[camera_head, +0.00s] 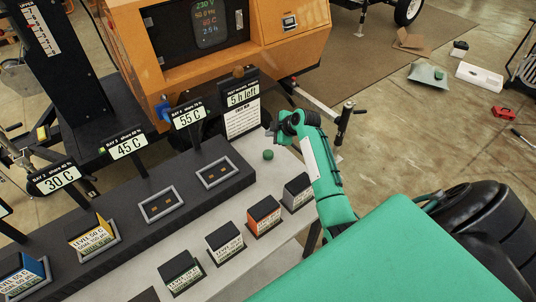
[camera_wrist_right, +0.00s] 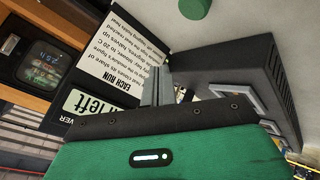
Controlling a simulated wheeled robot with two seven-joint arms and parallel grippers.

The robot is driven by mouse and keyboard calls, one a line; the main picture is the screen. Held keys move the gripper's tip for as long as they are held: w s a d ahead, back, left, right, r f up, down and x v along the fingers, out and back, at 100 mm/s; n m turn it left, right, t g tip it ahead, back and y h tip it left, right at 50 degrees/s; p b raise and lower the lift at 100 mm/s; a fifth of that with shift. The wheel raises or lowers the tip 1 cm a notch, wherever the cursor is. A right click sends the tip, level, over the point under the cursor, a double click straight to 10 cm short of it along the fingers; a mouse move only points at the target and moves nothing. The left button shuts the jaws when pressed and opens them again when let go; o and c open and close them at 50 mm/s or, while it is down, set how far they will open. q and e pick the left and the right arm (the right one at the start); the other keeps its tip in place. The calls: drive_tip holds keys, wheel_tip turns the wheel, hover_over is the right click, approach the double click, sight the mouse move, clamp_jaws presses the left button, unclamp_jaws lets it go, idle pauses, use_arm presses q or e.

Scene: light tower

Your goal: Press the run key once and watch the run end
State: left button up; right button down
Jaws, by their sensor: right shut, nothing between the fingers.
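The run key looks to be the small round green button (camera_head: 268,155) on the light grey bench top. It also shows as a green knob (camera_wrist_right: 195,8) at the top edge of the right wrist view. My right gripper (camera_head: 272,131) is above and a little behind the button in the head view, apart from it. Its fingers (camera_wrist_right: 155,88) are shut and empty. The sign (camera_head: 243,98) behind reads "5 h left". The display (camera_head: 211,22) on the orange machine is lit with several lines. My left gripper is out of view.
A dark console (camera_head: 130,195) carries bay signs reading 30 C, 45 C and 55 C (camera_head: 188,117). It holds a blue block (camera_head: 22,275), a yellow block (camera_head: 92,236) and two empty sockets. Several blocks, one orange (camera_head: 264,214), stand on the bench in front.

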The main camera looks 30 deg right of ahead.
drive_tip(key=b, duration=0.4)
hover_over(271, 154)
wheel_tip(271, 154, down, 6)
drive_tip(key=shift+w+f, duration=0.1)
drive_tip(key=shift+f, duration=0.05)
drive_tip(key=shift+f+b, duration=0.55)
drive_tip(key=shift+f, duration=0.05)
drive_tip(key=shift+f, duration=0.1)
idle(1.1)
drive_tip(key=shift+f+b, duration=0.3)
drive_tip(key=shift+f+b, duration=0.45)
drive_tip(key=shift+f, duration=0.15)
idle(0.7)
drive_tip(key=shift+r, duration=0.1)
drive_tip(key=shift+r+p, duration=0.75)
drive_tip(key=shift+r, duration=0.15)
drive_tip(key=shift+r, duration=0.1)
